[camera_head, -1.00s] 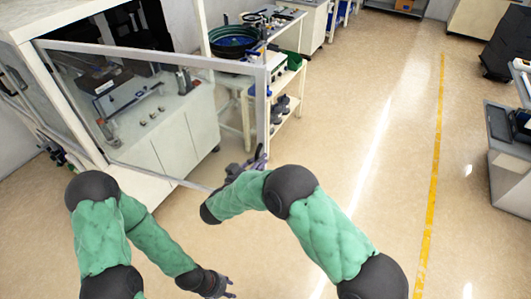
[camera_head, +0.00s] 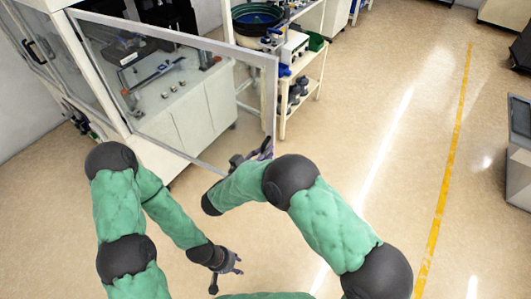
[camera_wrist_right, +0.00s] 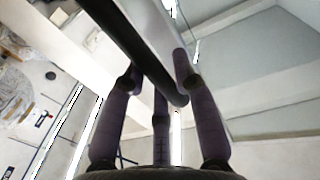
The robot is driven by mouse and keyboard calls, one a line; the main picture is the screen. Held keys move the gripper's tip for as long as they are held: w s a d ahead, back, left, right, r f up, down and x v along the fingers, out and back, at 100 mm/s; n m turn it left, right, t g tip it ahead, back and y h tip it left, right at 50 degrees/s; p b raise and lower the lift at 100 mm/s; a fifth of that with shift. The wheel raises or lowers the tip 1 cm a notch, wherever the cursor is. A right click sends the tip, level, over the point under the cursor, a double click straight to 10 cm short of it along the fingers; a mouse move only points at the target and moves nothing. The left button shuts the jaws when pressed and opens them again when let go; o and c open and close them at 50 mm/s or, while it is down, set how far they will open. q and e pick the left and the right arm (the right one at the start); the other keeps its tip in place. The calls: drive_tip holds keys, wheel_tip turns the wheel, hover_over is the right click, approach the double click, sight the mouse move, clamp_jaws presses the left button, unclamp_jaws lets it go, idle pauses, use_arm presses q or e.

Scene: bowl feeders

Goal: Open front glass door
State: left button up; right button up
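The front glass door (camera_head: 272,97) is a grey-framed clear panel. It stands swung out from the white cabinet (camera_head: 97,70) in the head view. My right gripper (camera_head: 262,150) is at the lower part of the door's free edge. In the right wrist view, the dark bar handle (camera_wrist_right: 130,43) passes between its fingers (camera_wrist_right: 160,85), which appear closed around it, beside the pale door frame (camera_wrist_right: 165,35). My left gripper (camera_head: 232,268) hangs low over the floor, empty, with its fingers spread.
A bench with trays and equipment (camera_head: 165,92) shows through the glass. Open floor (camera_head: 370,150) lies to the right, with a yellow line (camera_head: 449,150).

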sight(272, 124)
idle(0.3)
wheel_tip(272, 124, up, 10)
drive_tip(key=shift+r, duration=0.1)
idle(0.5)
idle(0.4)
